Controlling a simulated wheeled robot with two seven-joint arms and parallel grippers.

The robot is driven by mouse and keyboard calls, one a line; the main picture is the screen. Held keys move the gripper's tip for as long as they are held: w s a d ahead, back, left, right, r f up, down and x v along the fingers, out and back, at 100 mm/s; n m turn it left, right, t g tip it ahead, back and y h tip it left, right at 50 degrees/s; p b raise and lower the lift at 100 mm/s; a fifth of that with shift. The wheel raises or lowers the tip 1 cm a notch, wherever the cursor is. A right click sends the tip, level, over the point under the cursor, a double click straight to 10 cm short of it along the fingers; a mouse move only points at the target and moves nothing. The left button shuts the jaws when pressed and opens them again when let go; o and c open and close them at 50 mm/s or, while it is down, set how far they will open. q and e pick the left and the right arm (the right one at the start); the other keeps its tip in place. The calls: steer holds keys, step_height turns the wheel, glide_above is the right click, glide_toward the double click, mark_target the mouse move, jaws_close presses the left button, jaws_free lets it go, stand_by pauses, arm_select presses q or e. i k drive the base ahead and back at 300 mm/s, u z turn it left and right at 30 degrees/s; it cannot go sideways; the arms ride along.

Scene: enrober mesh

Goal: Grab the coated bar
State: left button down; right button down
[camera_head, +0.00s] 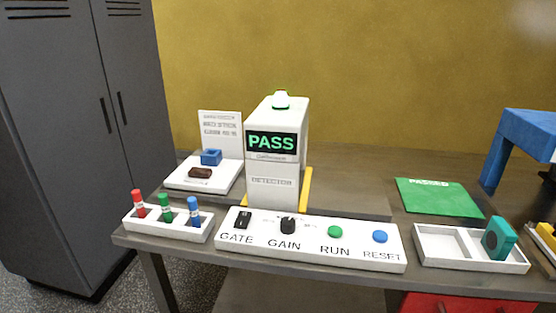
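A dark brown bar (200,173), which looks like the coated bar, lies on a white platform (178,181) at the left of the table. A small blue block (211,157) sits just behind it on the same platform. Neither of my grippers can be made out in the head view, and nothing touches the bar.
A white machine (273,185) showing PASS stands right of the platform. A control panel (310,257) lies in front of it. A rack (139,225) with red, green and blue pegs is front left. A green mat (437,198), white tray (440,263) and blue structure (531,128) are right.

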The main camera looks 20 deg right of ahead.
mark_target(193, 172)
steer(key=u, duration=2)
steer(key=i, duration=2.1)
steer(key=z, duration=2.85)
